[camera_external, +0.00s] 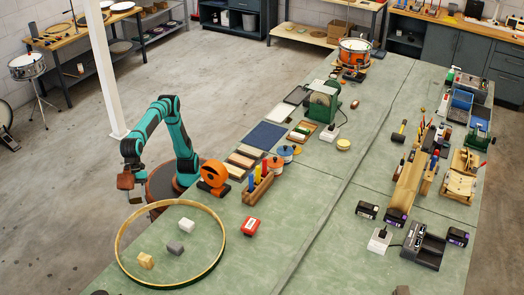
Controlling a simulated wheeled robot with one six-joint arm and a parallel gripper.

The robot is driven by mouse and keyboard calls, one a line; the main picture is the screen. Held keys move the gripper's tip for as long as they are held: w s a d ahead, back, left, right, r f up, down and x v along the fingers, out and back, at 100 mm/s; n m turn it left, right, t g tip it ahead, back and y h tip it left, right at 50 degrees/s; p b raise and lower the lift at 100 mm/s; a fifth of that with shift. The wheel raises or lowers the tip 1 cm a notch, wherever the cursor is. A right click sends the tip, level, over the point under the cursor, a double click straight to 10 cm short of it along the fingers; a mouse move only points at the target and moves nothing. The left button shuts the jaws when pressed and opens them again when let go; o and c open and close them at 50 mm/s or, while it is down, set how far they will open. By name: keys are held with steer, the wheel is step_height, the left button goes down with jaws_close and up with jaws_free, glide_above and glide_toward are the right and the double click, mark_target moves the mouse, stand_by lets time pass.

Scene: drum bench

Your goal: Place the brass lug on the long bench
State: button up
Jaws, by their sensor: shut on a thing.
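My gripper (132,176) hangs at the left end of my arm, off the left edge of the long bench (330,185), over or in front of the grey floor. It is shut on a small brown, copper-toned block, which I take for the brass lug (125,182). The lug is small here and partly hidden by the fingers. Its exact shape cannot be told. The bench has a pale green top and runs from the lower left to the upper right.
A red box (250,226) and an orange tape dispenser (213,176) are nearby. The bench between hoop and seam has free room.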

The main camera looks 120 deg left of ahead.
glide_above(148, 245)
steer(key=s+a, duration=0.1)
steer(key=a, duration=0.1)
step_height(148, 245, down, 18)
steer(key=shift+d, duration=0.15)
steer(key=shift+f, duration=0.1)
steer(key=shift+f, duration=4.95)
steer(key=shift+f, duration=0.1)
steer(key=o, duration=1)
